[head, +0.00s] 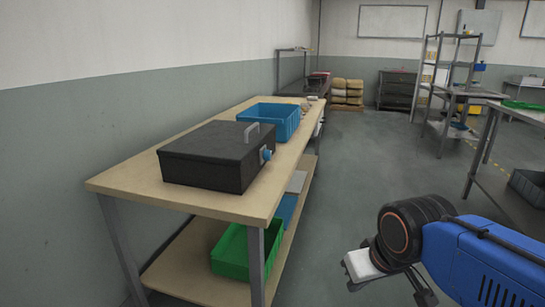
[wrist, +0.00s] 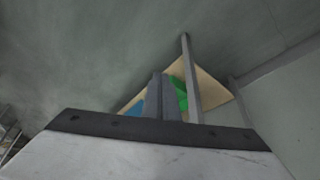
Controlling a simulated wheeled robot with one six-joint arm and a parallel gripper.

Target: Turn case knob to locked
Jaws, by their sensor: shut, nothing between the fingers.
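The black case (head: 210,155) lies shut on the wooden workbench, with a grey handle (head: 252,131) on its far right side. Its blue knob (head: 265,154) sits on the case's right face, towards the aisle. The knob is too small to read which way it points. My gripper (wrist: 164,78) is shut and empty in the wrist view, its two grey fingers together. In the head view my blue arm is at the lower right, well apart from the case. The wrist view does not show the case or knob.
The wooden workbench (head: 130,186) stands along the left wall. A blue bin (head: 285,118) is behind the case, and a green bin (head: 230,262) is on the lower shelf. Grey floor (head: 350,185) is clear right of the bench. A metal table (head: 492,175) stands at the right.

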